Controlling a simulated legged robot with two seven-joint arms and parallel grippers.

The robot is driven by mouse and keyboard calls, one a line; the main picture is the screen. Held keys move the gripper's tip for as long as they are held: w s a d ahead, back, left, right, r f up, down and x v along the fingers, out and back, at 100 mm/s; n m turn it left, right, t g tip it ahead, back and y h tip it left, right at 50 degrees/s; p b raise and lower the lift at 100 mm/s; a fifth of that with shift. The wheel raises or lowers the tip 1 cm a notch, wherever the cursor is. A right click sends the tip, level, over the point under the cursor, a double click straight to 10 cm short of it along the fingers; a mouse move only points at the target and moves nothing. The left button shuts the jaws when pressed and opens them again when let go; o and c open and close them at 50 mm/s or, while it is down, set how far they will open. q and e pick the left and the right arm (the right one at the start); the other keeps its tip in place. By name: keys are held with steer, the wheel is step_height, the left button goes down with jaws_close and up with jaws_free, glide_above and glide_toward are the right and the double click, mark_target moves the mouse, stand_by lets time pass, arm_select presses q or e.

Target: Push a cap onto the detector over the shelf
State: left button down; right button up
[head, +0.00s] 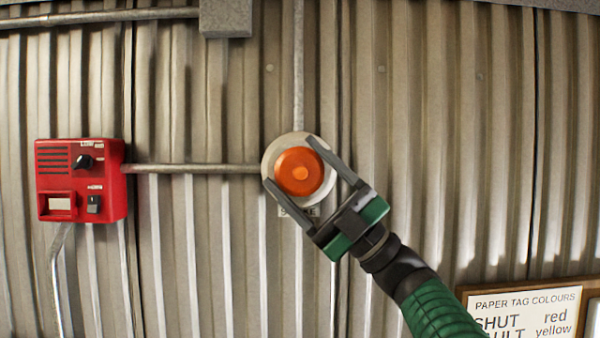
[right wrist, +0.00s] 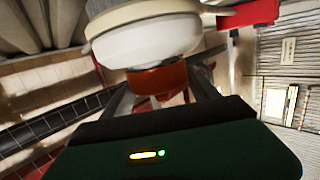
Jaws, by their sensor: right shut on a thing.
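The detector (head: 271,162) is a round, pale disc on the corrugated wall, with a small label partly hidden below it. An orange cap (head: 299,172) covers its middle. My right gripper (head: 299,163) comes up from the lower right, its two grey fingers on either side of the cap, shut on it. In the right wrist view the white detector body (right wrist: 150,42) and the orange cap (right wrist: 162,79) meet with no clear gap. I cannot tell whether the cap is fully seated. My left gripper is not in view.
A red box (head: 82,180) with a knob and a switch is on the wall at left. Conduits run to the detector from the left and from above. A grey junction box (head: 226,17) is at the top. A framed notice (head: 527,312) hangs at lower right.

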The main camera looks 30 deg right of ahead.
steer(key=shift+w+d, duration=0.15)
steer(key=shift+w, duration=0.15)
steer(key=o, duration=1.4)
steer(key=shift+s+d+f, duration=0.15)
steer(key=shift+f, duration=0.15)
steer(key=b+v, duration=0.2)
steer(key=v, duration=0.2)
steer(key=b+v, duration=0.3)
steer(key=v, duration=0.1)
steer(key=shift+f, duration=0.5)
steer(key=b, duration=0.3)
glide_toward(314, 192)
steer(key=v, duration=0.3)
steer(key=shift+d, duration=0.4)
steer(key=shift+a, duration=0.1)
